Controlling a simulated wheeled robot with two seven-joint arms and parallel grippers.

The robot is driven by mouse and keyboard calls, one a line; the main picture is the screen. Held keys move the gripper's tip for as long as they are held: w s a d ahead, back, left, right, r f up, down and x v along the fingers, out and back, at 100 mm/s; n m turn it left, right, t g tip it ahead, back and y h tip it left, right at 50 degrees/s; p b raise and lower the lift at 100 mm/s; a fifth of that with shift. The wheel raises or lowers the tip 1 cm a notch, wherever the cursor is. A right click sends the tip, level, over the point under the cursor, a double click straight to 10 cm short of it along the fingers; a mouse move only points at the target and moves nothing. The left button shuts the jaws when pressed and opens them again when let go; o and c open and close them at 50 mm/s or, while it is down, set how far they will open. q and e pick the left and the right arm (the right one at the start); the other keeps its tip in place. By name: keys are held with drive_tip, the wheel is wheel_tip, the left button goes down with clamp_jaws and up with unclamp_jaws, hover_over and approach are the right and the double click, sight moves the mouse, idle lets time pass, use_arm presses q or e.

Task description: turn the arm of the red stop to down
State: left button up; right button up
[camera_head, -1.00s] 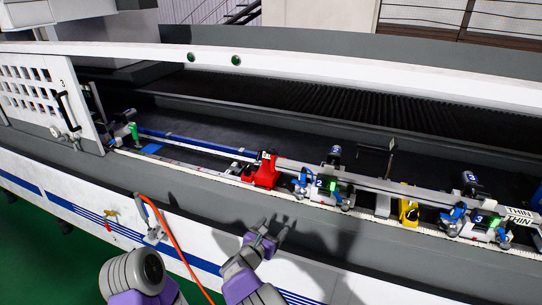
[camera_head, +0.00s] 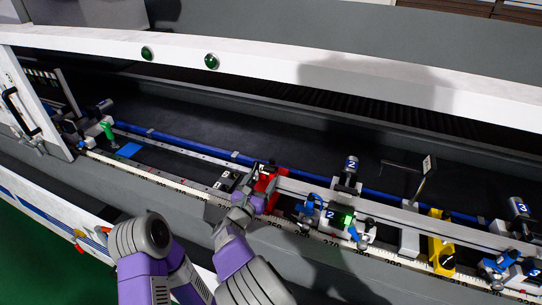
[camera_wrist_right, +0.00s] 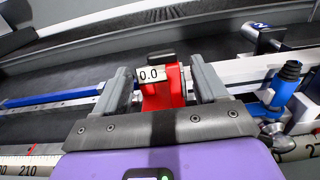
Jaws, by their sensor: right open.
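The red stop (camera_head: 272,184) stands on the machine's rail, partly hidden behind my right gripper in the head view. In the right wrist view the red stop (camera_wrist_right: 163,92) stands upright between my two fingers. A pale plate reading 0.0 (camera_wrist_right: 151,74) crosses its upper part, and a dark piece (camera_wrist_right: 161,60) tops it. I cannot tell for certain which part is its arm. My right gripper (camera_head: 256,176) is open at the stop; the wrist view shows a finger on each side (camera_wrist_right: 166,80), apparently with gaps. My left gripper is not in view.
A clamp unit marked 2 (camera_head: 338,215) with blue handles stands close right of the stop. A yellow block (camera_head: 440,242) is farther right. The long white upper beam (camera_head: 290,78) runs behind, and a numbered scale (camera_head: 160,180) runs along the front edge.

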sight(268, 170)
drive_tip(key=shift+w+d+r, duration=0.15)
drive_tip(key=shift+w+d, duration=0.05)
drive_tip(key=shift+w, duration=0.1)
drive_tip(key=shift+x, duration=3.05)
drive_tip(key=shift+c, duration=0.3)
clamp_jaws()
drive_tip(key=s+t+b, duration=0.1)
drive_tip(key=b, duration=0.2)
drive_tip(key=s+a+f+t+h+b, duration=0.1)
drive_tip(key=b, duration=0.2)
drive_tip(key=s+t+b, duration=0.1)
drive_tip(key=t+b, duration=0.1)
drive_tip(key=b, duration=0.1)
drive_tip(key=shift+s+a+f+b, duration=0.15)
drive_tip(key=shift+s+f+b, duration=0.05)
drive_tip(key=shift+s+b, duration=0.2)
drive_tip(key=shift+s+a+f+t+h+b, duration=0.15)
drive_tip(key=shift+s+t+h+b, duration=0.25)
drive_tip(key=shift+t, duration=0.3)
drive_tip(key=shift+s+a+f, duration=0.1)
drive_tip(key=shift+s+f, duration=0.1)
drive_tip(key=shift+s, duration=0.15)
drive_tip(key=shift+f, duration=0.1)
